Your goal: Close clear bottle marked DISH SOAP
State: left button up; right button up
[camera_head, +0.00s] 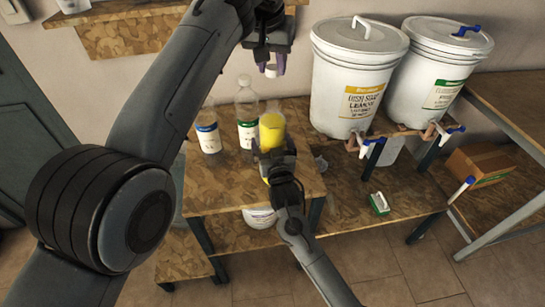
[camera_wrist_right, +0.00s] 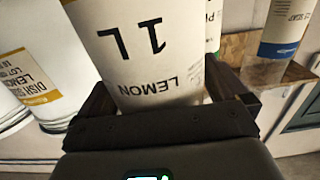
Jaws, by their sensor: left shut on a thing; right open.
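A bottle with yellow contents (camera_head: 272,130) stands upright near the front right of the small wooden table. My left gripper (camera_head: 269,55) is above and behind the bottle, shut on a small white cap (camera_head: 271,71), well apart from the bottle.
A blue-labelled bottle (camera_head: 208,132) and a clear green-labelled bottle (camera_head: 246,112) stand left of the yellow one. Two white drums with taps, a yellow-labelled one (camera_head: 352,75) and a green-labelled one (camera_head: 438,70), stand right. A cardboard box (camera_head: 480,163) lies farther right.

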jog(key=shift+w, duration=0.1)
jog(key=c, duration=1.4)
pick_arm(q)
send_over(270, 112)
jog(key=shift+w+d+f, duration=0.1)
jog(key=shift+f, duration=1.2)
jog(key=shift+w+d+f, duration=0.1)
jog(key=shift+f, duration=1.15)
jog(key=shift+f, duration=0.9)
jog(key=shift+f, duration=0.55)
pick_arm(e)
grip_shut()
pick_arm(q)
jog(key=m, duration=0.2)
jog(key=shift+a+m+g+h, duration=0.2)
jog(key=shift+m+g+h, duration=0.1)
jog(key=shift+m+h, duration=0.1)
jog(key=m+h, duration=0.1)
jog(key=m, duration=0.2)
jog(key=shift+w+m+g, duration=0.1)
jog(key=shift+m+g, duration=0.2)
